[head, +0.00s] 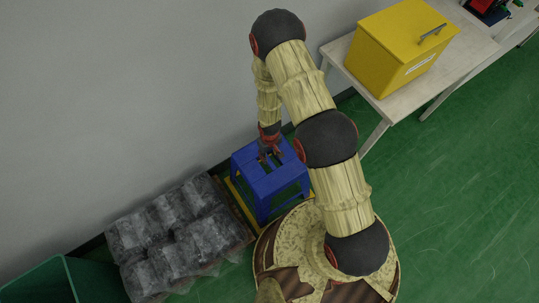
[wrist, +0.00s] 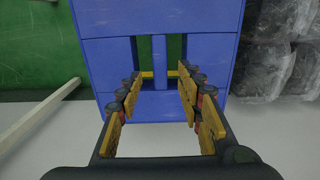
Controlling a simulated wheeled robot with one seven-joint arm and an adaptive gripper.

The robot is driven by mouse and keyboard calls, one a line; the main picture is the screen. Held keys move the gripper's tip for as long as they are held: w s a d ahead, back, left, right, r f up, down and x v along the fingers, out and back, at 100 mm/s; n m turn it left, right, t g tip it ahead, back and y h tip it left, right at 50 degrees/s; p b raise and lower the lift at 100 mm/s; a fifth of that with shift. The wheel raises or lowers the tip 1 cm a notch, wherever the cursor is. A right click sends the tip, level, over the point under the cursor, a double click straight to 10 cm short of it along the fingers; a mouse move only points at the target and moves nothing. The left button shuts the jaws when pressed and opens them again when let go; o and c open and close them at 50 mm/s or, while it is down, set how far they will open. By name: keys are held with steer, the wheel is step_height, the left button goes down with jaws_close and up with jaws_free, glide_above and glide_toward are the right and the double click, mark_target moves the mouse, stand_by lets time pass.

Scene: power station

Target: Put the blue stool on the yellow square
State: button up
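The blue stool (head: 262,182) stands upright on the floor by the wall in the head view. Its seat (wrist: 110,55) has two slots with a bar between them in the wrist view. Yellow edging of the yellow square (head: 234,194) shows on the floor at the stool's left; the stool hides most of it. Yellow also shows through the slots in the wrist view (wrist: 147,74). My gripper (head: 270,153) is at the seat's slots. In the wrist view my gripper (wrist: 161,72) is open, its fingers apart on either side of the bar. Contact cannot be told.
Several clear plastic-wrapped bundles (head: 172,238) lie on a pallet left of the stool. A green bin (head: 62,280) is at the lower left. A white table (head: 400,98) with a yellow box (head: 398,48) stands to the right. Green floor (head: 460,190) is free at right.

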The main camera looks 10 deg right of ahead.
steer(key=shift+r+p, duration=0.9)
steer(key=shift+r, duration=0.55)
steer(key=shift+r, duration=0.1)
steer(key=w+d+r+m+t, duration=0.1)
steer(key=w+d+r, duration=0.1)
steer(key=r, duration=1)
steer(key=w+d+r+t, duration=0.1)
steer(key=r, duration=1.1)
steer(key=w+d+r+m+t, duration=0.1)
steer(key=w+d+r, duration=0.1)
steer(key=r, duration=1)
steer(key=s+d+r+m+t, duration=0.1)
steer(key=s+d+r, duration=0.1)
steer(key=s+r, duration=0.45)
steer(key=s+d+r+m, duration=0.1)
steer(key=s+r, duration=0.3)
steer(key=r, duration=0.5)
steer(key=s+d+r+t, duration=0.1)
steer(key=s+r, duration=0.6)
steer(key=s, duration=0.5)
steer(key=shift+d+r+m+t, duration=0.25)
steer(key=shift+m+t, duration=0.05)
steer(key=shift+a, duration=0.1)
steer(key=shift+c, duration=0.9)
